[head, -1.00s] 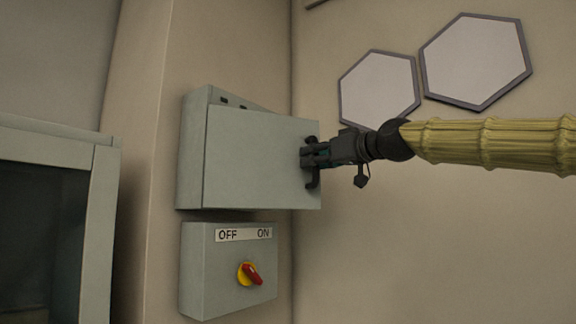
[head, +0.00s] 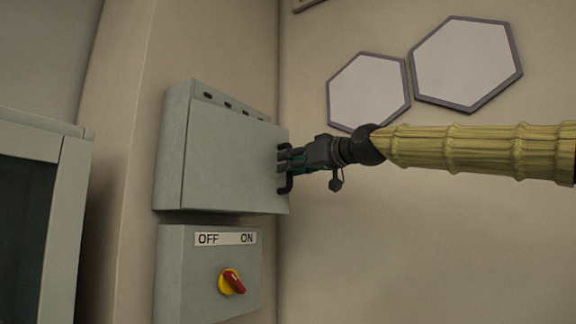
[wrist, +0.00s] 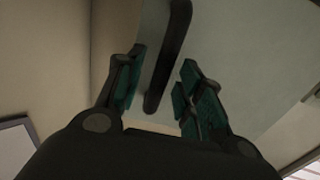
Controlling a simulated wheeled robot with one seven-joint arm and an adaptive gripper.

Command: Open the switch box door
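The grey switch box (head: 172,150) is on the wall, upper left of centre in the head view. Its grey door (head: 232,160) appears ajar: a strip of the box with dark slots shows above its slanting top edge. The black handle (head: 285,182) is at the door's right edge and also shows as a dark bar in the wrist view (wrist: 168,58). My gripper (head: 290,162) is at the handle from the right. In the wrist view its teal-padded fingers (wrist: 160,92) stand apart on either side of the bar, with narrow gaps showing. The box interior is mostly hidden.
A second grey box (head: 190,275) below has an OFF/ON label (head: 225,239) and a red-and-yellow rotary switch (head: 231,282). A grey frame with a dark panel (head: 58,200) stands at the left.

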